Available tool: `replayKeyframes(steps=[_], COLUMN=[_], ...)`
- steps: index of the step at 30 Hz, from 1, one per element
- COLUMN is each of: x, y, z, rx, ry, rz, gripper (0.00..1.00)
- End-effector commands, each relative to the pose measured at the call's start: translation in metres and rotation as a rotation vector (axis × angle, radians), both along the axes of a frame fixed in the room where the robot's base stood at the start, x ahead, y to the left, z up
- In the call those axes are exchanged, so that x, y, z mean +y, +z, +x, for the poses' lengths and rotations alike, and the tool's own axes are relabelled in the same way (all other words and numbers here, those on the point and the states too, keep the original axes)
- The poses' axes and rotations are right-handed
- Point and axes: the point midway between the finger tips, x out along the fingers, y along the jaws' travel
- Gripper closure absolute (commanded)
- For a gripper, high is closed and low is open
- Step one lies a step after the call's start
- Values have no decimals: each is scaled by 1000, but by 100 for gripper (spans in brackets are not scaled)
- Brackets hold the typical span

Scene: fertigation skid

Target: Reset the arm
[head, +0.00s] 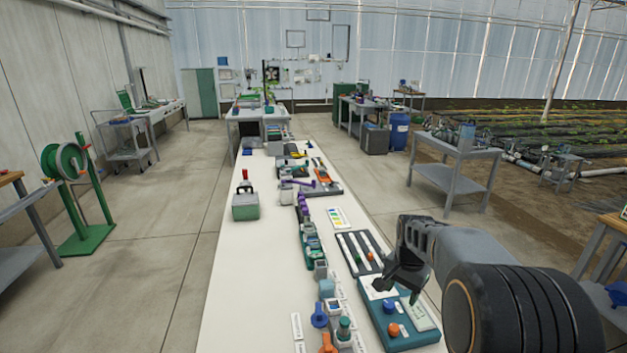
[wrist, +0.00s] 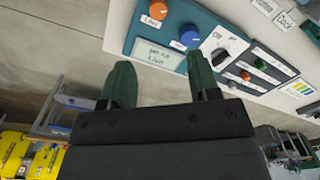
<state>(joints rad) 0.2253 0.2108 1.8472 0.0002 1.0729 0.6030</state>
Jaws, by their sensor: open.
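My gripper (head: 398,284) is at the right edge of the long white table, above a teal control box. In the wrist view my gripper (wrist: 160,88) shows two dark green fingers spread apart with nothing between them. The teal control box (head: 402,338) carries a blue knob (head: 389,307), an orange knob (head: 394,329) and a pale display. In the wrist view the box shows the orange knob (wrist: 157,10), the blue knob (wrist: 189,36) and the lit display (wrist: 158,56) beyond the fingers. My gripper hides part of the box in the head view.
The white table (head: 240,290) runs away from me. A row of valves and fittings (head: 310,240) stands along its middle. A dark slotted panel (head: 358,252) lies beside my gripper. A green box (head: 245,206) stands on the left side. The table's near left part is clear.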

Motion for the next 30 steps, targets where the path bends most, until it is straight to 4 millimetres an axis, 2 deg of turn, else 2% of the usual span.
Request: replayKeyframes(steps=[1, 3, 12, 18, 23, 30], x=[1, 6, 55, 80, 91, 97], y=[-9, -15, 4, 14, 24, 35], z=[-6, -21, -104, -149, -164, -165], rx=[15, 21, -91, -188, -248, -292], ry=[54, 159, 617, 778, 811, 832], rz=[4, 6, -45, -92, -114, -129], gripper=[44, 44, 44, 44, 44, 44])
